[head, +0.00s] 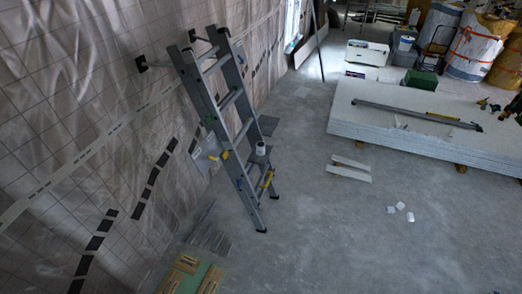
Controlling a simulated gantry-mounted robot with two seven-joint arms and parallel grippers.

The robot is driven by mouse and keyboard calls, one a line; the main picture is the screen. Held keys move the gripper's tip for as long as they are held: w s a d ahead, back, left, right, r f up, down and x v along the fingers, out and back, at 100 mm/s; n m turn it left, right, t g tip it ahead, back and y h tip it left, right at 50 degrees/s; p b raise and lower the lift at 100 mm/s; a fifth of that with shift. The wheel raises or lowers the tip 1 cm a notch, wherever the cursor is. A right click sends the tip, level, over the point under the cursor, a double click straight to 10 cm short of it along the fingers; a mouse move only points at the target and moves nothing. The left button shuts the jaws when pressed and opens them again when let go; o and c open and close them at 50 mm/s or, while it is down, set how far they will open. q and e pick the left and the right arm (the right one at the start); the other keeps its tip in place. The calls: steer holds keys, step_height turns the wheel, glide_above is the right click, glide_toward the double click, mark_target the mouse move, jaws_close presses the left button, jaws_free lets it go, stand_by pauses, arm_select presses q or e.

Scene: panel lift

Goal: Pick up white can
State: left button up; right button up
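Neither of my grippers shows in the head view, so nothing is seen near the can.
The ladder leans against a plastic-covered wall (100,95). A white panel stack (375,118) lies at right with a long metal tool on it. Small white pieces (410,217) and two pale strips (349,174) lie on the floor. The lower-middle floor is mostly clear.

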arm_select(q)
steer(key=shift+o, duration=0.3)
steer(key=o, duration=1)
